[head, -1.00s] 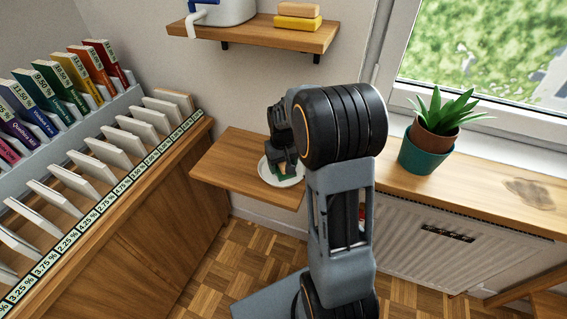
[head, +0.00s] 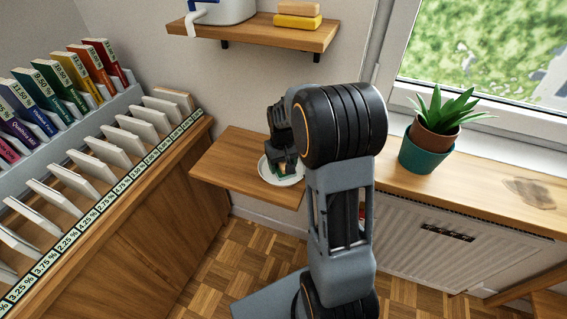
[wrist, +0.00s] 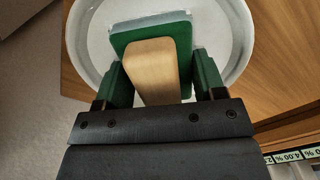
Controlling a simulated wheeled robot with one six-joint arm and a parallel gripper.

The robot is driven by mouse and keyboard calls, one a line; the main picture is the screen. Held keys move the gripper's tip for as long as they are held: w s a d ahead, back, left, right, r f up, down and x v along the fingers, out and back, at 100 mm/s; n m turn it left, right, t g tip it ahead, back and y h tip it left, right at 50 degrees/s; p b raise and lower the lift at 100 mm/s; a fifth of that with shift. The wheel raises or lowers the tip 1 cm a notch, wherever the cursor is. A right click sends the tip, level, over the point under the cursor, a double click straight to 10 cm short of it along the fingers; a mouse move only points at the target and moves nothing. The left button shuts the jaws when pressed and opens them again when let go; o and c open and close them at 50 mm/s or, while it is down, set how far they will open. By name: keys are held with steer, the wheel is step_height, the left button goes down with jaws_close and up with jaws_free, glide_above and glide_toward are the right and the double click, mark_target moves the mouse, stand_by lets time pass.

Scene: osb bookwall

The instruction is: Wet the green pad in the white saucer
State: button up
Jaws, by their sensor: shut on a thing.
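The white saucer (head: 291,180) stands on the small wooden wall shelf; it also shows in the wrist view (wrist: 84,52). The green pad (wrist: 122,40) has a light wooden block handle (wrist: 152,66) on it, and the pad is within the saucer's rim. A pale grey edge shows along the pad's far side. My gripper (wrist: 155,82) is shut on the wooden handle, one green-lined finger on each side. In the head view my gripper (head: 285,163) is over the saucer and hides most of the pad. Whether the pad touches the saucer's bottom I cannot tell.
The small shelf (head: 232,165) has bare wood left of the saucer. A rack of white panels (head: 104,153) stands on the left. A potted plant (head: 432,130) stands on the sill at right. An upper shelf (head: 268,41) holds a white container and yellow blocks.

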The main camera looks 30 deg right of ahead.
steer(key=shift+r, duration=0.2)
steer(key=shift+r+p, duration=2.05)
steer(key=shift+r, duration=0.3)
stand_by(0.5)
steer(key=shift+r+p, duration=1.7)
steer(key=shift+r, duration=0.3)
